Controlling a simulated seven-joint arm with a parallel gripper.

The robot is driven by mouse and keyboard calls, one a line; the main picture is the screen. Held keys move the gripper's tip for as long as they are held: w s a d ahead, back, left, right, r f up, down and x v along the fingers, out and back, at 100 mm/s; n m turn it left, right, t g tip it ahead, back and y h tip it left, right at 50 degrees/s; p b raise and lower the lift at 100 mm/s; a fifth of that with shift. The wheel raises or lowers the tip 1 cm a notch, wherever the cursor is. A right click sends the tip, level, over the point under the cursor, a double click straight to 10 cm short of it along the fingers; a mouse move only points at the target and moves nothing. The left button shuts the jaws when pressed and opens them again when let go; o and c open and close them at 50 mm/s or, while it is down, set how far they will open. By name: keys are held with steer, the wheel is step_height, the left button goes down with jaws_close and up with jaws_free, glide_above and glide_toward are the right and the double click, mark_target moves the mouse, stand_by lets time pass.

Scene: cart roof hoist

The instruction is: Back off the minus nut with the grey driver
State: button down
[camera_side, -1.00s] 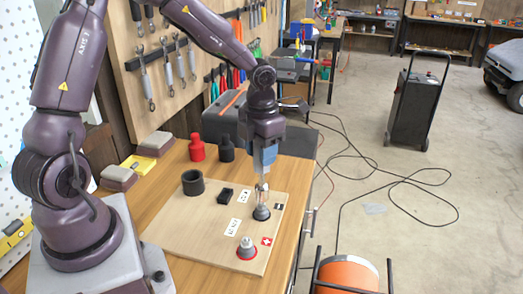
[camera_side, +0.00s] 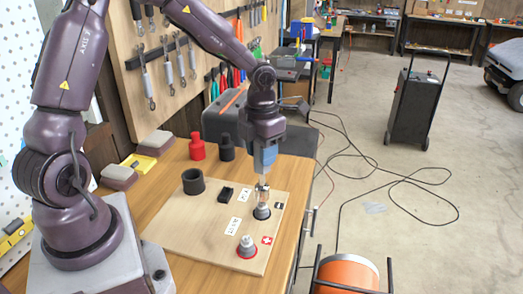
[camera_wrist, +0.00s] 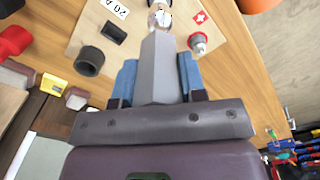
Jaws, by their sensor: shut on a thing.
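My gripper (camera_side: 264,165) points down over the right part of a wooden board. Its blue fingers are shut on the grey driver (camera_wrist: 157,65), a tapered faceted grey body in the wrist view. Below it stands the minus post with its dark round base (camera_side: 262,213), beside a small black card (camera_side: 279,206). The silver minus nut area (camera_wrist: 159,19) lies right at the driver's lower end; the driver partly hides it, and I cannot tell how deeply they engage. The plus post (camera_side: 247,245), with a red ring, stands nearer the front beside a red cross card (camera_side: 267,240).
Behind stand a red capped piece (camera_side: 197,147) and a black one (camera_side: 226,148). A grey toolbox (camera_side: 220,115) sits behind my gripper.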

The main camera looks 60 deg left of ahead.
steer(key=shift+f, duration=1.3)
steer(key=n, duration=0.9)
steer(key=shift+n, duration=0.3)
steer(key=n, duration=0.3)
steer(key=shift+w+n, duration=0.1)
steer(key=shift+n, duration=0.2)
steer(key=n, duration=0.4)
steer(key=shift+r, duration=3.65)
steer(key=shift+d, duration=0.15)
